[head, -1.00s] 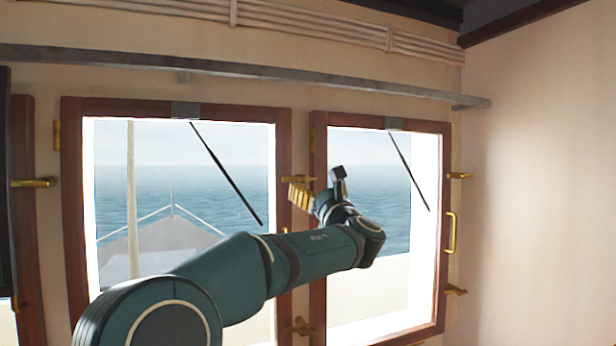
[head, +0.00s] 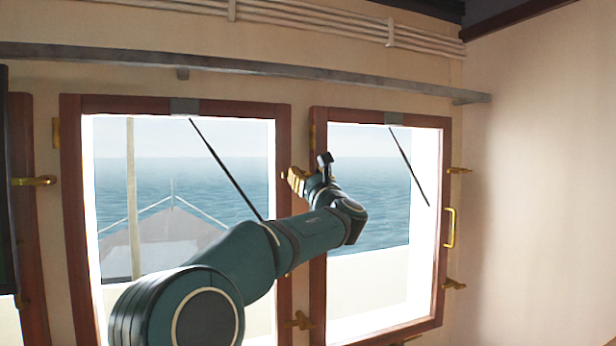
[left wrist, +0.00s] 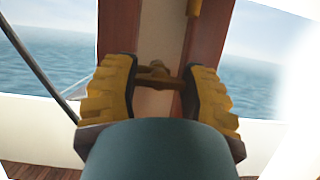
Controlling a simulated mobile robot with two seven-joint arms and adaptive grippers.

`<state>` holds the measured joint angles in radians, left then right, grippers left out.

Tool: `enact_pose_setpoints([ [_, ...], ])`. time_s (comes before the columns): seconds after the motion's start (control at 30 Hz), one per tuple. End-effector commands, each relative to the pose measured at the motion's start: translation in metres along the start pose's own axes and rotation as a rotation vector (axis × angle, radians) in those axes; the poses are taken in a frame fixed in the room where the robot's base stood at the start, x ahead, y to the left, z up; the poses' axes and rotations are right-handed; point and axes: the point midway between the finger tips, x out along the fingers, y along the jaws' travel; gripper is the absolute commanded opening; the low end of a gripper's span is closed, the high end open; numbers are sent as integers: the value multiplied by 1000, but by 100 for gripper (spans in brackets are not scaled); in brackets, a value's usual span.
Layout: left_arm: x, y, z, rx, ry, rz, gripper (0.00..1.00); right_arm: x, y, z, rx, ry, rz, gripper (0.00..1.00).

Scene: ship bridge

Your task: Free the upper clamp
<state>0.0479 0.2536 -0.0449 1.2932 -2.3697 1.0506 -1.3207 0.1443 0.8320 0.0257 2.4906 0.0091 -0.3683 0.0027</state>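A brass clamp (left wrist: 155,75) sits on the post between the two windows, its bar lying across the post near the left window's frame in the left wrist view. My left gripper (left wrist: 157,92) is open, with one yellow-padded finger on each side of this clamp. A gap shows at the right finger; whether the left finger touches the clamp I cannot tell. In the head view my left gripper (head: 310,172) is high on that post and largely hides this clamp. A lower brass clamp (head: 302,320) is further down the same post. My right gripper is not in view.
The left window (head: 72,200) and right window (head: 318,270) have brown frames. The right window has an upper clamp (head: 459,171), a handle (head: 449,228) and a lower clamp (head: 453,284) on its right side. A grey rail (head: 300,75) runs above the windows.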

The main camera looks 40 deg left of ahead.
Motion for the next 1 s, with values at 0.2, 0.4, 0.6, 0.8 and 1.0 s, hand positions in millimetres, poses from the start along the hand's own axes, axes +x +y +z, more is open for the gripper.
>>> enact_pose_setpoints([
  [0.2, 0, 0, 0, -11, -1, 5, 10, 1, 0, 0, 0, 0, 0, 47],
  [0.4, 0, -1, 0, -73, -2, 29, 10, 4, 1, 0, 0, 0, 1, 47],
  [0.6, -1, -1, 0, -203, -2, 83, 10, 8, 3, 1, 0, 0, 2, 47],
  [0.8, 0, -1, 1, -374, -2, 154, 10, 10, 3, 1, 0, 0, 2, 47],
  [1.0, 0, -1, 2, -549, -2, 227, 10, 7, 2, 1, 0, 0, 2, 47],
])
